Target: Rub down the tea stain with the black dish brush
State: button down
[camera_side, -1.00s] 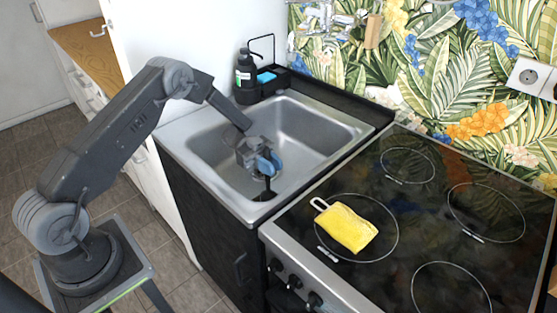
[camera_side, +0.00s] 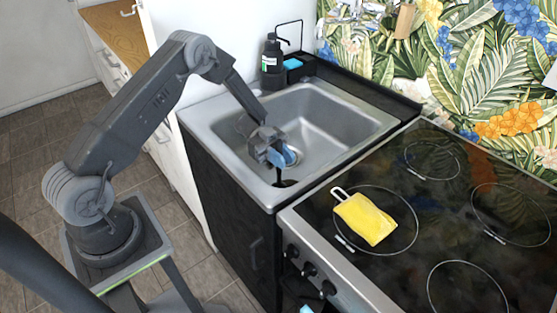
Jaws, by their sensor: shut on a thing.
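My gripper (camera_side: 279,156), with blue fingertips, is over the front part of the steel sink (camera_side: 232,168). It is shut on the black dish brush (camera_side: 280,176), which points down below the fingers. The lower end of the brush is at the front rim of the sink, on or just over a dark patch there. I cannot tell the tea stain apart from the brush's dark head at this size, so the stain may be hidden under it.
A yellow sponge or cloth with a white loop (camera_side: 366,219) lies on the black glass hob (camera_side: 400,268) at the right. A soap bottle (camera_side: 272,60) and a black caddy (camera_side: 298,68) stand behind the sink. The sink bowl is otherwise empty.

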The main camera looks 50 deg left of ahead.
jog(key=shift+w, duration=4.2)
jog(key=shift+s, duration=5.45)
jog(key=shift+w, duration=5.4)
notch_tip(320, 180, up, 8)
jog(key=shift+f, duration=0.1)
